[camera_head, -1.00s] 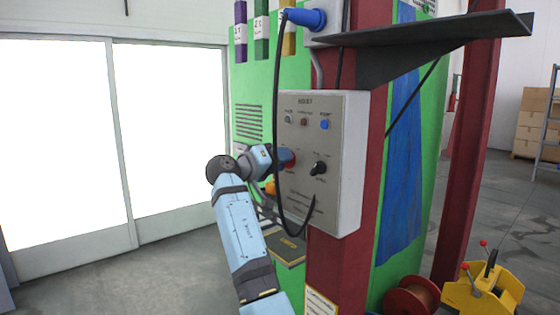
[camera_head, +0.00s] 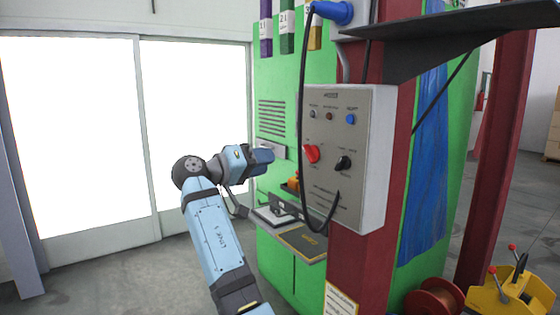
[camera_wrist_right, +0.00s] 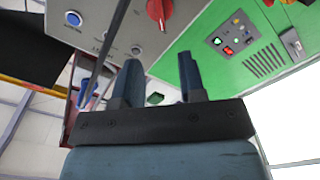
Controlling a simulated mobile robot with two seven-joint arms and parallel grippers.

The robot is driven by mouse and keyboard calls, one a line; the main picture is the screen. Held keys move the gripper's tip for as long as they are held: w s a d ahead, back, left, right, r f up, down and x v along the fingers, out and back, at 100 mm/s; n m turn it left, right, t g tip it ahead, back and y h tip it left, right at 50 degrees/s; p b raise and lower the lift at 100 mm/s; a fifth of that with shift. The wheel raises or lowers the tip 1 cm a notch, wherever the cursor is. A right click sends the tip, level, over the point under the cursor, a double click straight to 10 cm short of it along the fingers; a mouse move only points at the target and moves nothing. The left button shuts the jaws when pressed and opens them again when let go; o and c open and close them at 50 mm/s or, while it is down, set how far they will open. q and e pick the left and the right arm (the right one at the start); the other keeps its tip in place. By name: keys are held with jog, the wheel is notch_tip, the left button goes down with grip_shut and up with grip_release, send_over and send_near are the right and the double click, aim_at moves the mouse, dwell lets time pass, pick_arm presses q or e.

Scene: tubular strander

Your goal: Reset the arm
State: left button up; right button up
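My right arm reaches up from the bottom in the head view, and its gripper (camera_head: 268,155) is left of the grey control box (camera_head: 374,165), apart from it. In the right wrist view the two fingers of the gripper (camera_wrist_right: 160,82) stand apart with nothing between them. The box face carries a red knob (camera_head: 312,153), a black knob (camera_head: 343,163) and a blue button (camera_head: 350,119). The red knob (camera_wrist_right: 159,10) also shows at the top of the right wrist view. My left gripper is not in view.
A dark shelf plate (camera_head: 455,38) juts out above the box. A black cable (camera_head: 301,110) loops down in front of the box face. A green cabinet (camera_head: 273,85) stands behind my gripper. Open floor (camera_head: 110,270) lies to the left.

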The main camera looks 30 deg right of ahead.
jog(key=shift+a, duration=0.65)
